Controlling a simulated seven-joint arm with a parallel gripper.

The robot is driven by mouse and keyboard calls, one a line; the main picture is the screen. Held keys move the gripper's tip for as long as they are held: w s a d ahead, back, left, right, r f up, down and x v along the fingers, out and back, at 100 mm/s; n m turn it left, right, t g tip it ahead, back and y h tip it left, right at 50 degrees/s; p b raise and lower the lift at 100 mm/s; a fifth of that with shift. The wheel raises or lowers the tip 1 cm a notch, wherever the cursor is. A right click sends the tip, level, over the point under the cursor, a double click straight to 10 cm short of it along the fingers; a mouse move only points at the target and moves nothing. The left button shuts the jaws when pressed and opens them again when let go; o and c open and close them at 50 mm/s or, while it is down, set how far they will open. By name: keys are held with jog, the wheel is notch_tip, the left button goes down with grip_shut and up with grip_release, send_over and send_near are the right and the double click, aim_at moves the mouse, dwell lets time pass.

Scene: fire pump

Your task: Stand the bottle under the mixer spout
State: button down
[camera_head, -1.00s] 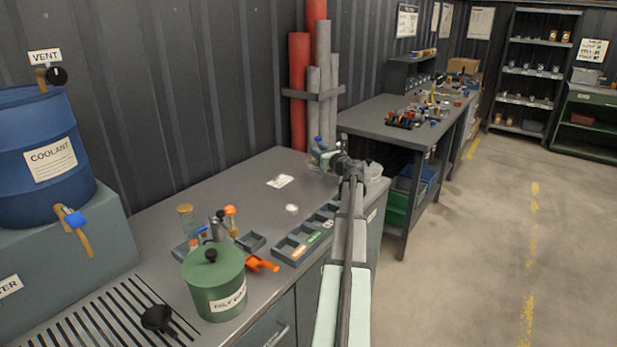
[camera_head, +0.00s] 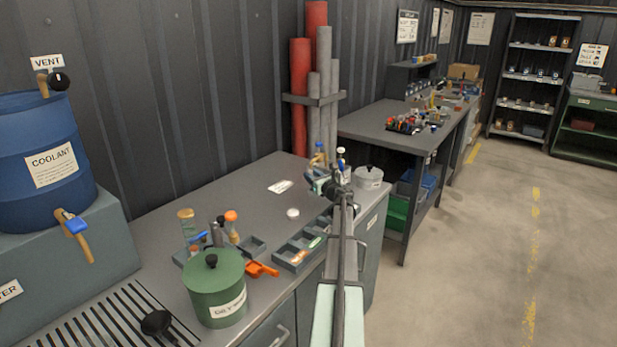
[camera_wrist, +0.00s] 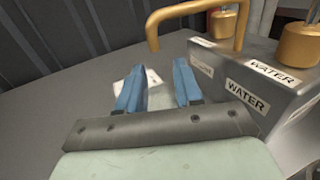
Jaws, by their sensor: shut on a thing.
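My gripper (camera_wrist: 157,88) has its blue fingers apart around a thing, most likely the bottle, whose outline I cannot make out. In the head view my arm hides most of the gripper (camera_head: 322,186) at the bench's far end. The grey mixer (camera_wrist: 262,82), labelled WATER, stands right of the fingers in the wrist view. Its brass spout (camera_wrist: 197,8) arches over the bench, just beyond and above the fingertips. In the head view only the mixer's top fittings (camera_head: 319,155) show clearly behind my gripper.
A white note (camera_head: 280,186) and a small white disc (camera_head: 292,212) lie on the bench.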

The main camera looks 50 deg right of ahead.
jog(key=w, duration=0.1)
jog(key=w+d+f, duration=0.1)
jog(key=w, duration=0.1)
jog(key=shift+d, duration=0.15)
jog(key=shift+f, duration=0.1)
jog(key=shift+f, duration=0.2)
jog(key=c, duration=0.8)
grip_release()
jog(key=shift+o, duration=0.2)
jog(key=shift+r, duration=0.25)
jog(key=v, duration=1.2)
jog(key=shift+f, duration=0.1)
